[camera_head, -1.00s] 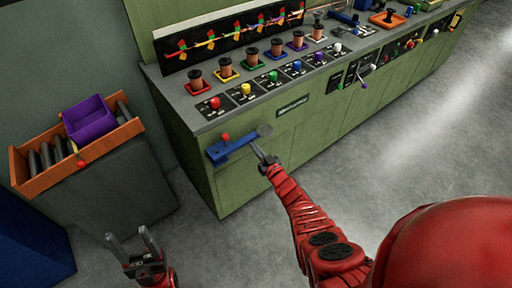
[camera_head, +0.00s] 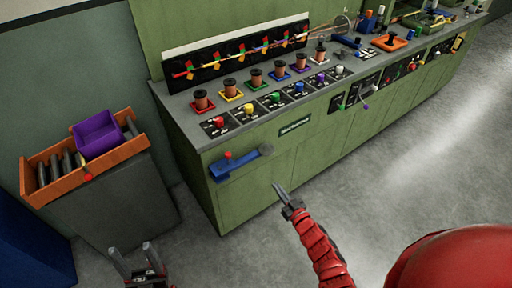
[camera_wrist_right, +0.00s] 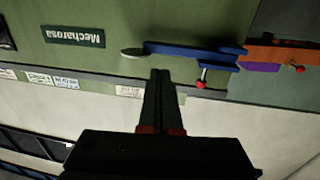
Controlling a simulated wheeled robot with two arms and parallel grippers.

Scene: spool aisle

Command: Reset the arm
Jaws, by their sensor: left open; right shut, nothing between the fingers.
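My right gripper (camera_head: 281,190) is shut and empty in the head view, in the air in front of the green cabinet (camera_head: 245,195). It is below and to the right of the blue lever (camera_head: 238,163) with a red knob on the cabinet front, and apart from it. In the right wrist view, my right gripper's fingers (camera_wrist_right: 158,78) are together, and the blue lever (camera_wrist_right: 190,53) shows beyond them. My left gripper (camera_head: 132,258) is open and empty, low at the bottom left of the head view.
An orange tray (camera_head: 120,153) holding a purple bin (camera_head: 98,135) and dark rollers stands on a grey stand (camera_head: 125,205) at left. The cabinet top carries several spools and coloured knobs. A blue box (camera_head: 30,245) is at far left. Grey floor (camera_head: 400,150) is clear at right.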

